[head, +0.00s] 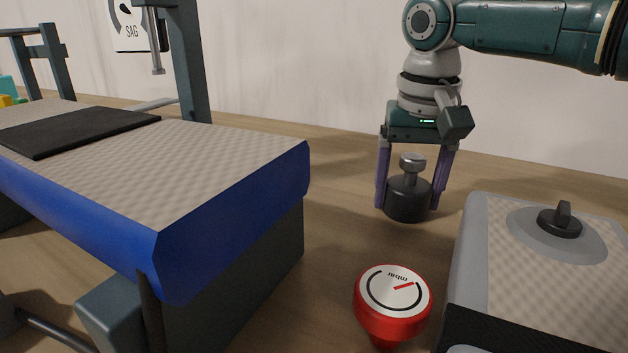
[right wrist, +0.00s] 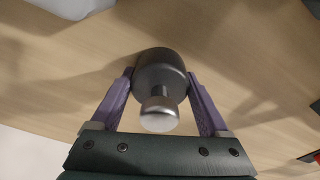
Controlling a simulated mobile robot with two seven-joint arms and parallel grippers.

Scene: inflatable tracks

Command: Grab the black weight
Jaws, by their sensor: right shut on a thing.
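The black weight (head: 408,199) is a dark cylinder with a grey metal knob on top, upright between the two purple fingers of my right gripper (head: 411,203). In the right wrist view the weight (right wrist: 160,72) also sits between the fingers of the right gripper (right wrist: 160,88), which touch its sides. The right gripper is shut on the weight. In the head view I cannot tell for sure whether its base touches the wooden surface. My left gripper is not in view.
A blue-sided inflatable track (head: 225,230) with a black mat (head: 75,132) stands at left. A red mbar gauge (head: 393,295) is in front of the weight. A grey inflatable with a black valve (head: 560,220) is at right. Bare wood surrounds the weight.

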